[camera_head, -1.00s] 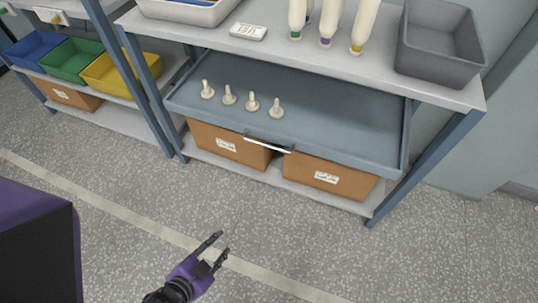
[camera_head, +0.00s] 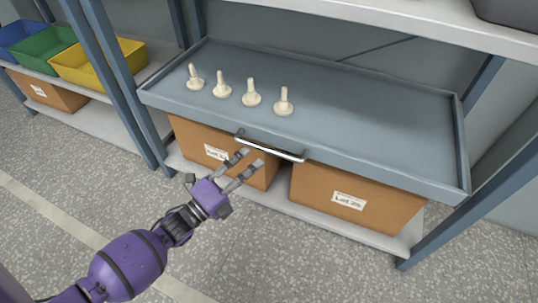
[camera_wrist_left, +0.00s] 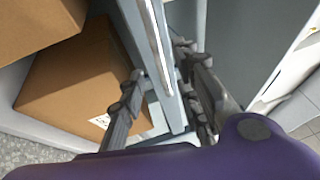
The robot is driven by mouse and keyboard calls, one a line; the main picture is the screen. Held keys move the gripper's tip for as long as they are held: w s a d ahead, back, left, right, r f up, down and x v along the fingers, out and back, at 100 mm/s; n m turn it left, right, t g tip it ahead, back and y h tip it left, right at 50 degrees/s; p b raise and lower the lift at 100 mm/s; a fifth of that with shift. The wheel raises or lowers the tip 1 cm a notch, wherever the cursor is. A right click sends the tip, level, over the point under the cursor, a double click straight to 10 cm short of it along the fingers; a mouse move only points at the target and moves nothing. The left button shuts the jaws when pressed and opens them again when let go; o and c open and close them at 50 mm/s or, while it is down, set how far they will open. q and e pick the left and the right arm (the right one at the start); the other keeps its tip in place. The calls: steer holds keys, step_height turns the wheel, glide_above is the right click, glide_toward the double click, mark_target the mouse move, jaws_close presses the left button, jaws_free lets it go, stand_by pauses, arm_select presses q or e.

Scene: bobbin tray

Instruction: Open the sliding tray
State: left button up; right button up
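The blue-grey sliding tray (camera_head: 370,125) sits under the upper shelf, with its front edge facing me. A bright bar handle (camera_head: 280,151) is fixed to the middle of that front edge. Several cream bobbins (camera_head: 251,93) stand upright in a row on the tray's left half. My left gripper (camera_head: 255,158) is open, with its fingertips at the handle. In the left wrist view the handle (camera_wrist_left: 157,45) appears between the two spread fingers (camera_wrist_left: 160,90); I cannot tell whether they touch it. My right gripper is not in view.
Two cardboard boxes (camera_head: 350,195) stand on the lower shelf below the tray. Blue shelf posts (camera_head: 440,225) flank it. Blue, green and yellow bins (camera_head: 100,66) are on the rack at left. The floor (camera_head: 330,265) in front is clear.

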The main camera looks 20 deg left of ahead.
mark_target(267, 148)
arm_select(q)
steer(key=b+x, duration=0.1)
steer(key=x, duration=0.5)
steer(key=shift+w, duration=0.1)
steer(key=shift+w+d+r, duration=0.1)
steer(key=shift+w+d, duration=0.1)
steer(key=shift+w, duration=0.15)
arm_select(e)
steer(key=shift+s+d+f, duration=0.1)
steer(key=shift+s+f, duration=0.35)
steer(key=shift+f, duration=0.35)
arm_select(q)
steer(key=shift+c, duration=0.5)
jaws_close()
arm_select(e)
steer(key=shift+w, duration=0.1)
